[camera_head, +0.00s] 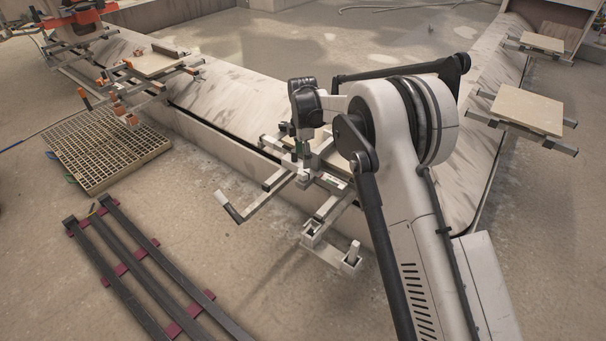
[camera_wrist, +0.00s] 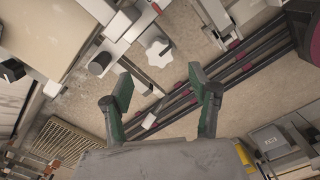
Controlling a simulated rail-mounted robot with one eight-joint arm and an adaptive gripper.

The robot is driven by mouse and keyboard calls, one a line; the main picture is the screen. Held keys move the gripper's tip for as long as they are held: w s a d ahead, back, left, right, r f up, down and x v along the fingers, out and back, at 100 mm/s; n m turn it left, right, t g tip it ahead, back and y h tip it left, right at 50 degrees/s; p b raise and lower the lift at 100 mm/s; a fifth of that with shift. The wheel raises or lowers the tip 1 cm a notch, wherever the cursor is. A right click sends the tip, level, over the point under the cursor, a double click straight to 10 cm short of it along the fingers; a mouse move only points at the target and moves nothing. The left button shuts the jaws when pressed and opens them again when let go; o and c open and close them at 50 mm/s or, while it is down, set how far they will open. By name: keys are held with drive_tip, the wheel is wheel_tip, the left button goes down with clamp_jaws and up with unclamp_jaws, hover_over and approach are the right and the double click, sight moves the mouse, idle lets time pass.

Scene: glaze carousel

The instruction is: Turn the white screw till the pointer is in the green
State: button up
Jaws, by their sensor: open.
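The white screw (camera_wrist: 158,53) shows in the wrist view as a star-shaped white knob on a pale metal fixture. My gripper (camera_wrist: 160,76) has two green fingers spread wide apart, with nothing between them. In the picture the knob appears just beyond the fingertips, between their lines; I see no contact. In the head view my gripper (camera_head: 303,154) points down at the metal frame (camera_head: 325,205) on the carousel's near edge, and the knob cannot be made out there. A small red mark (camera_wrist: 156,7) shows at the top of the wrist view. The pointer and green zone cannot be read.
A bent bar with a pale handle (camera_head: 229,206) sticks out left of the frame. Dark rails on magenta supports (camera_head: 173,330) lie on the floor, near a grating (camera_head: 105,150). Boards (camera_head: 528,110) sit on other carousel arms.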

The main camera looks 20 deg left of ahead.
sight(303, 171)
wheel_tip(303, 171, down, 8)
drive_tip(key=shift+r+b, duration=0.15)
drive_tip(key=shift+b, duration=0.65)
drive_tip(key=c, duration=1.1)
drive_tip(key=shift+c, duration=0.2)
